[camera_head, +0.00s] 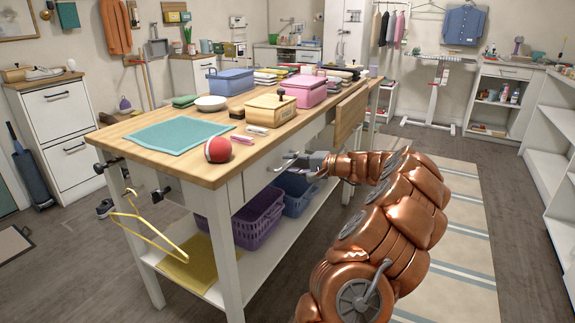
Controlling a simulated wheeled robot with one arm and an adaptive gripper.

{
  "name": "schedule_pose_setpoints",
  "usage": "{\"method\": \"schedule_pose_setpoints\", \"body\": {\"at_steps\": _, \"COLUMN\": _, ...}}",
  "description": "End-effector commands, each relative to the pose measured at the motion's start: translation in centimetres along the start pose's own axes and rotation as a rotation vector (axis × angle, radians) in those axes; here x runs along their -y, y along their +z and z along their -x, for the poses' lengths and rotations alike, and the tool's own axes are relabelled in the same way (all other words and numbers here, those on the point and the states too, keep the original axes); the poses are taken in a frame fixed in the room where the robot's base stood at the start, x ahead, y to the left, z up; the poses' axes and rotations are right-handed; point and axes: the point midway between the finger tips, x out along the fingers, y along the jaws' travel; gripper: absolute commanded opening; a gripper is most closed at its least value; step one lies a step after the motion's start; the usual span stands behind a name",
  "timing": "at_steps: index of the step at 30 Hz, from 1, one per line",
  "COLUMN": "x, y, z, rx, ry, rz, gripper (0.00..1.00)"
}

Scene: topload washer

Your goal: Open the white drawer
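The wooden-topped work table (165,178) stands in the centre with white drawer fronts under its top. One white drawer (261,178) is on the long side facing my arm, and it looks closed. A metal handle (285,164) shows at this drawer front. My copper-coloured arm reaches in from the lower right, and my grey gripper (305,162) is right at the handle. The fingertips are small and overlap the handle, so I cannot tell whether they touch or grip it.
A yellow hanger (150,226) hangs off the near end. A striped rug (462,222) covers open floor at right.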

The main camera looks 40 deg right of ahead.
Motion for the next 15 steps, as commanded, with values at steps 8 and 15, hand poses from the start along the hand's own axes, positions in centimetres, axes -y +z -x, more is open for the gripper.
{"method": "schedule_pose_setpoints", "body": {"at_steps": 8, "x": 0.0, "y": -0.1, "z": -1.7, "rx": -0.001, "ry": -0.001, "rz": -0.001, "gripper": 0.37}}
{"method": "schedule_pose_setpoints", "body": {"at_steps": 15, "x": 0.0, "y": -0.1, "z": -1.7, "rx": -0.004, "ry": -0.001, "rz": -0.002, "gripper": 0.37}}
